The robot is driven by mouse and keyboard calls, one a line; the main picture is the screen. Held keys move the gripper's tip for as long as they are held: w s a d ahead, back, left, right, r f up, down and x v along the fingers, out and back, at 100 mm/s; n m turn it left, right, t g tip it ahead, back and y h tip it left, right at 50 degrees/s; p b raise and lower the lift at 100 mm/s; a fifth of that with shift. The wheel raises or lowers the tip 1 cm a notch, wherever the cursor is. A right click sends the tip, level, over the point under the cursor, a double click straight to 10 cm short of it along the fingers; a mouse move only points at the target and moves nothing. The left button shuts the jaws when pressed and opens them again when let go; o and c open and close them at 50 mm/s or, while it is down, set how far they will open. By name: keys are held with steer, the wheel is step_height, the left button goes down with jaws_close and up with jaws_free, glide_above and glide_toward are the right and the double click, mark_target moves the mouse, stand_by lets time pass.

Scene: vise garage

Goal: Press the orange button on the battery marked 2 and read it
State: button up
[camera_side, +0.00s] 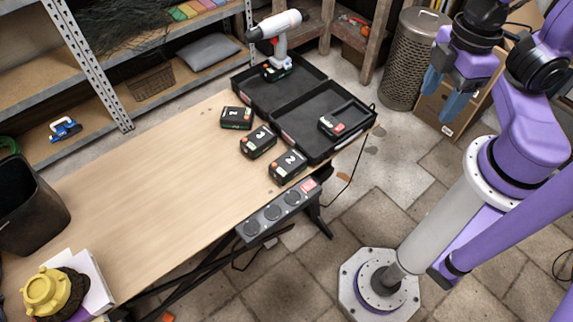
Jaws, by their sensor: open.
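The battery marked 2 (287,166) is a black block with a white digit, near the front right edge of the wooden table. An orange spot shows on its near left end. The battery marked 3 (258,142) lies just behind it to the left. The battery marked 1 (237,118) lies further back left. My gripper (441,99) has blue fingers and hangs in the air at the upper right, clear of the table and well to the right of the batteries. It is open, with nothing seen between the fingers.
An open black case (286,114) lies behind the batteries, with a drill (277,45) standing in it and a small black block (333,125) inside. A power strip (277,214) runs along the table's front edge. The table's (150,190) middle is clear.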

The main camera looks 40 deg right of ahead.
jaws_close()
stand_by(1.4)
